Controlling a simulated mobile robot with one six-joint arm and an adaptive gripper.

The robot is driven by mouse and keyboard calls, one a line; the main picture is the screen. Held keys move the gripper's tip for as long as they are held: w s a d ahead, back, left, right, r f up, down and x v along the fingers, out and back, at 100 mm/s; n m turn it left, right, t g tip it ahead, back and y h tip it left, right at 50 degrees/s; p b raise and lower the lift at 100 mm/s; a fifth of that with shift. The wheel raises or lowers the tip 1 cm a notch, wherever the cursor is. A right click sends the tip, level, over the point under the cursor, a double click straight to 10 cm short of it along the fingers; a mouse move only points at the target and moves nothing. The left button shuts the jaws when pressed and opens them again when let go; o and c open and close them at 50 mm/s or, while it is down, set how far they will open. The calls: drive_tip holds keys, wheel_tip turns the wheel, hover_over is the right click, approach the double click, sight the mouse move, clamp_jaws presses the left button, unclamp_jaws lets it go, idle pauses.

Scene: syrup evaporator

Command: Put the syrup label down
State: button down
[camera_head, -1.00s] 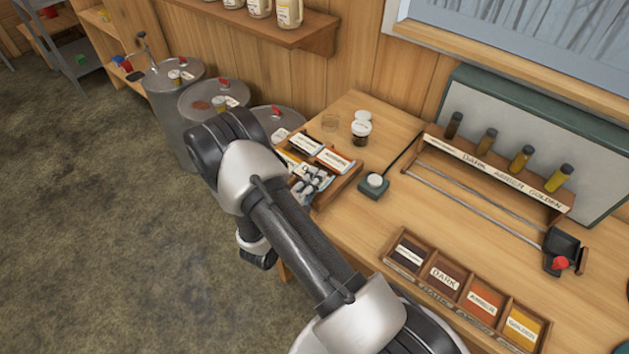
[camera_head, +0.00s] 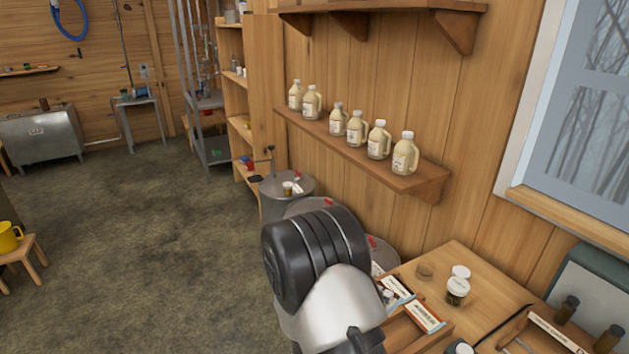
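No loose syrup label can be made out in my gripper, because the gripper itself is not in view. Only the dark and silver links of my arm show at the bottom middle. A wooden box (camera_head: 405,334) stands on the table's left end, partly hidden by my arm. In it are an orange-edged label card (camera_head: 424,317) and another white label card (camera_head: 398,287). Their print is too small to read.
Lidded metal drums (camera_head: 288,190) stand along the wall behind my arm. Two small jars (camera_head: 457,290) and a glass sit on the wooden table (camera_head: 490,262). A wall shelf (camera_head: 345,150) holds several syrup jugs. The floor (camera_head: 150,230) at left is open.

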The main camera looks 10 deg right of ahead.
drive_tip(key=s+a+f+n+t+y+b, duration=0.1)
drive_tip(key=a+f+n+t+y, duration=0.2)
drive_tip(key=a, duration=0.5)
drive_tip(key=shift+s+a+f+y+b, duration=0.3)
drive_tip(key=shift+s+f+y+b, duration=0.05)
drive_tip(key=shift+f+y, duration=0.45)
drive_tip(key=w+d+r+m+g+h+p, duration=0.1)
drive_tip(key=d+r+m+g+h+p, duration=0.3)
drive_tip(key=d, duration=1.1)
wheel_tip(320, 180, up, 4)
drive_tip(key=m+g+h, duration=0.1)
drive_tip(key=g+h, duration=0.1)
drive_tip(key=h, duration=0.1)
drive_tip(key=shift+w+d+m+g, duration=0.3)
drive_tip(key=shift+d+m, duration=0.1)
drive_tip(key=shift+r, duration=0.1)
wheel_tip(320, 180, down, 20)
drive_tip(key=b, duration=0.5)
drive_tip(key=shift+r, duration=0.2)
drive_tip(key=shift+f, duration=0.1)
